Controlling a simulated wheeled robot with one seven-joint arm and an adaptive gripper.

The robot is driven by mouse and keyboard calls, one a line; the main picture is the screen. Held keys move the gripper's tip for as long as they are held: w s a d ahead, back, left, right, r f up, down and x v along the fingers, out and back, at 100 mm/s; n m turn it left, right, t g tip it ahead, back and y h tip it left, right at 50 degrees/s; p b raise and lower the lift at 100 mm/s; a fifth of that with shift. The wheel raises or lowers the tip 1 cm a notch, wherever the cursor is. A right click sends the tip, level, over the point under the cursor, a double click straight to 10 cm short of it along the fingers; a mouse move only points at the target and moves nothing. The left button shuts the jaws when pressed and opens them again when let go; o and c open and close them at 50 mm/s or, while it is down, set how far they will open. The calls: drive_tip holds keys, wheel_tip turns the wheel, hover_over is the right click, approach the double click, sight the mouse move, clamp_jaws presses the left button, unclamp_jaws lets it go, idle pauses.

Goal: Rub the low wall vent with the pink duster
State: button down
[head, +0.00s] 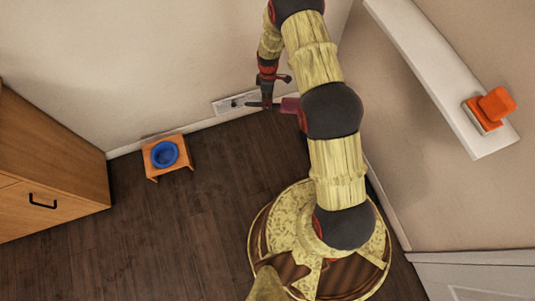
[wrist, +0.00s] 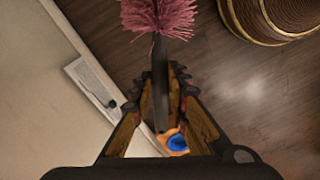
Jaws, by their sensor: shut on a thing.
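The pink duster (head: 290,105) is in my gripper (head: 270,90), low by the wall in the head view. In the wrist view its bushy pink head (wrist: 158,16) is at the top, and its dark handle runs down between the fingers of my gripper (wrist: 160,85), which are shut on it. The low wall vent (head: 232,102) is a pale panel near the foot of the back wall, just left of the duster and partly hidden by the handle and gripper. The vent (wrist: 92,82) also shows left of the gripper in the wrist view. The duster head appears apart from the vent.
A small wooden stand (head: 168,157) with a blue bowl (head: 165,153) stands on the floor left of the vent. A wooden cabinet (head: 45,165) is at far left. A white ledge (head: 430,65) with an orange object (head: 490,108) juts at right. The floor between is clear.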

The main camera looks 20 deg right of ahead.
wheel_tip(320, 180, down, 18)
drive_tip(key=s+n+h+p, duration=0.1)
drive_tip(key=n+p, duration=0.3)
drive_tip(key=n, duration=0.8)
drive_tip(key=s+a+f+n+t+p, duration=0.1)
drive_tip(key=s+a+f+n, duration=0.1)
drive_tip(key=s+f+n, duration=0.5)
drive_tip(key=s+a+f+n+p, duration=0.2)
drive_tip(key=s+f+n, duration=0.15)
drive_tip(key=f, duration=0.55)
drive_tip(key=w+b, duration=0.6)
drive_tip(key=b, duration=0.5)
drive_tip(key=shift+w+f+n+h, duration=0.15)
drive_tip(key=shift+f+n+h, duration=0.15)
drive_tip(key=shift+n+h, duration=0.15)
drive_tip(key=shift+r, duration=0.1)
drive_tip(key=shift+w, duration=1.1)
drive_tip(key=shift+d, duration=0.15)
drive_tip(key=shift+d, duration=1.85)
